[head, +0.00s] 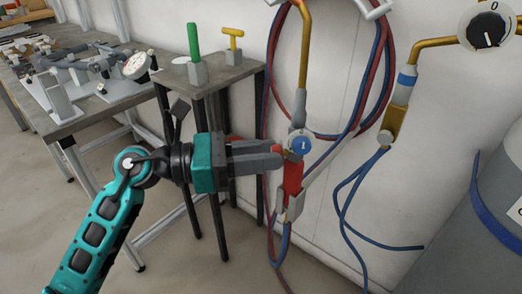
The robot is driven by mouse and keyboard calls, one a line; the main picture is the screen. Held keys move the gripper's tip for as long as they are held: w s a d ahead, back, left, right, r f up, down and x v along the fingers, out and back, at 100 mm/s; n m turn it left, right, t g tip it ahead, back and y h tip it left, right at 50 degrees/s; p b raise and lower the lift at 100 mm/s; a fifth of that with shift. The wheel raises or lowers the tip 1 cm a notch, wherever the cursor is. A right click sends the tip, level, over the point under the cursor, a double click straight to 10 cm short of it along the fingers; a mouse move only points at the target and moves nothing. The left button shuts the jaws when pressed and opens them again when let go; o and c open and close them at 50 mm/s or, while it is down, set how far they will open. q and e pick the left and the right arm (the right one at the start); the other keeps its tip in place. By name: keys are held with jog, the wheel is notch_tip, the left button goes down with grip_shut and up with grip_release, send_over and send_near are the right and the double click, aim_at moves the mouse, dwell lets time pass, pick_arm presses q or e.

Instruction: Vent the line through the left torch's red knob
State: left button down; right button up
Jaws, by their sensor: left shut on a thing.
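The left torch hangs upright against the white wall right of the picture's middle, with a brass tube (304,50), a blue knob (301,145) and a red body section (293,176). Its red knob (276,149) shows as a small red patch at my fingertips, mostly hidden by them. My left gripper (277,158) reaches in from the left, its grey fingers level and shut on the red knob. My right gripper is not in view.
A second torch (396,115) with a blue band hangs to the right, blue hoses below it. Red and blue hoses loop behind the left torch. A small stand (215,75) holds a green-handled and a yellow-handled tool. A grey cylinder (460,235) stands at lower right.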

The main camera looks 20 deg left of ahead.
pick_arm(q)
jog(key=n+g+p, duration=0.1)
jog(key=n+p, duration=1.3)
jog(key=p, duration=0.1)
jog(key=shift+r+p, duration=0.15)
jog(key=shift+p, duration=0.25)
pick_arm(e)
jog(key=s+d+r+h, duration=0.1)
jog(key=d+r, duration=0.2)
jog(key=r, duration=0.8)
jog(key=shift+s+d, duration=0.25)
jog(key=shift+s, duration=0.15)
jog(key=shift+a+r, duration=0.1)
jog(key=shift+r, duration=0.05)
pick_arm(q)
jog(key=c, duration=0.9)
grip_release()
jog(key=shift+o, duration=0.2)
jog(key=shift+a, duration=0.1)
